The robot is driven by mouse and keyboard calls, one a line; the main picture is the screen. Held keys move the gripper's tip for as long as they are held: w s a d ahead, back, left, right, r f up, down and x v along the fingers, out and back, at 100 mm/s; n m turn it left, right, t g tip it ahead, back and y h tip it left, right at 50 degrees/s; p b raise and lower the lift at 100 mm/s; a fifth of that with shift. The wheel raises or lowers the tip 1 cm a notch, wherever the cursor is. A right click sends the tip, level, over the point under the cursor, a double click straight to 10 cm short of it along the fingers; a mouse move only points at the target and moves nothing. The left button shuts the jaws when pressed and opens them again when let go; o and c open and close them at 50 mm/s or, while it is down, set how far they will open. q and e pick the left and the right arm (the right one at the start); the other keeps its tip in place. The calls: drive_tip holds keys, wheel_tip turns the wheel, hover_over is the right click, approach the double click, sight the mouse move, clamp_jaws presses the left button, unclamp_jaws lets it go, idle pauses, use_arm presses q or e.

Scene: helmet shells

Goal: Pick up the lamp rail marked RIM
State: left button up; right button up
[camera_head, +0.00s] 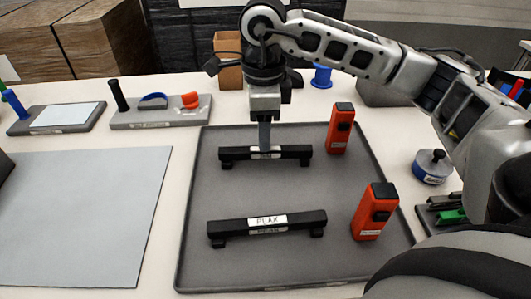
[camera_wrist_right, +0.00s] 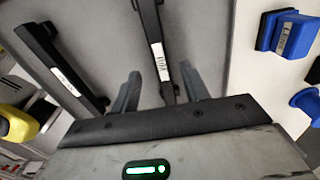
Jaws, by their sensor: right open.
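Two black lamp rails lie on the dark grey tray (camera_head: 195,235). The far rail (camera_head: 292,152) has my right gripper (camera_head: 265,143) right above its middle, over its pale label, which I cannot read. In the right wrist view, that rail (camera_wrist_right: 150,25) runs between the two parted fingers of my right gripper (camera_wrist_right: 160,88), which is open. I cannot tell whether the fingers touch it. My left gripper is not in view.
Two orange devices (camera_head: 341,128) (camera_head: 375,212) stand at the tray's right side. A light grey mat (camera_head: 80,215) lies to the left. A grey board (camera_head: 160,122) with coloured parts lies behind, and a blue-banded pot (camera_head: 432,168) stands to the right. The tray between the rails is clear.

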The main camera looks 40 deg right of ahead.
sight(266, 155)
wheel_tip(266, 155, down, 5)
drive_tip(key=shift+d+r, duration=0.1)
drive_tip(key=shift+d, duration=0.05)
clamp_jaws()
